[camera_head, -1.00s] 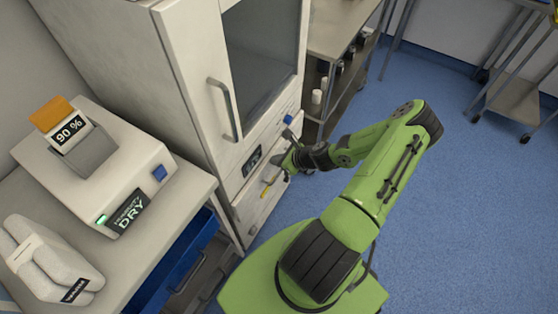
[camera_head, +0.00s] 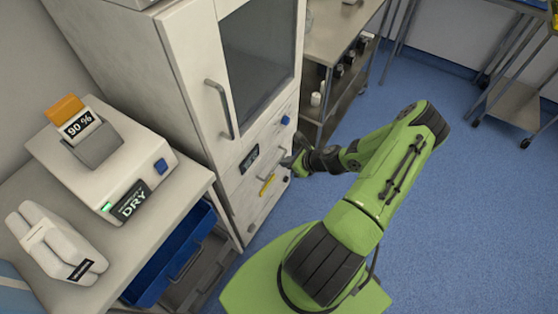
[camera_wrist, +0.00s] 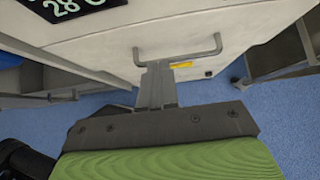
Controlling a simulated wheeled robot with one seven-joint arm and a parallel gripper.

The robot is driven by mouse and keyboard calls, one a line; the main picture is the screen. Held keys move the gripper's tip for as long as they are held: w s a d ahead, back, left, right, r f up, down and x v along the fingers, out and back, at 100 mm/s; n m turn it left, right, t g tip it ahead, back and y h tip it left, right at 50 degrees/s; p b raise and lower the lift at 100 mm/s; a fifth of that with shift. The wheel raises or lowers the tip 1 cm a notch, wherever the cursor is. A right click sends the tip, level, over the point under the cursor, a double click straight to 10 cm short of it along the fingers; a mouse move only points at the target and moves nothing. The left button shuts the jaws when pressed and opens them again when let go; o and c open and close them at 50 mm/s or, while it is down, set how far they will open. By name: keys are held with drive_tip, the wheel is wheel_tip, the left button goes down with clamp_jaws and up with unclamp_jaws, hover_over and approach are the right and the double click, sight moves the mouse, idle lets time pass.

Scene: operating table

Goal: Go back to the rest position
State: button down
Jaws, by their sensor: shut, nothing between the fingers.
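My gripper (camera_head: 289,161) is at the end of my green arm, in front of the lower part of the white cabinet (camera_head: 190,80). In the wrist view its fingers (camera_wrist: 157,75) are together and empty. They point at a grey bar handle (camera_wrist: 190,58) on a pale front panel and overlap it in the picture; I cannot tell whether they touch it. A small yellow label (camera_wrist: 181,65) shows just behind the fingertips. In the head view a yellow strip (camera_head: 267,185) is on the cabinet front, left of my gripper.
A white device with a DRY display (camera_head: 130,202) stands on the counter at left, above an open blue drawer (camera_head: 178,255). A shelf unit (camera_head: 340,45) stands behind the cabinet.

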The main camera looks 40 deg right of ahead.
drive_tip(key=p+v, duration=0.1)
drive_tip(key=v, duration=0.5)
drive_tip(key=shift+d, duration=0.15)
drive_tip(key=shift+r, duration=0.2)
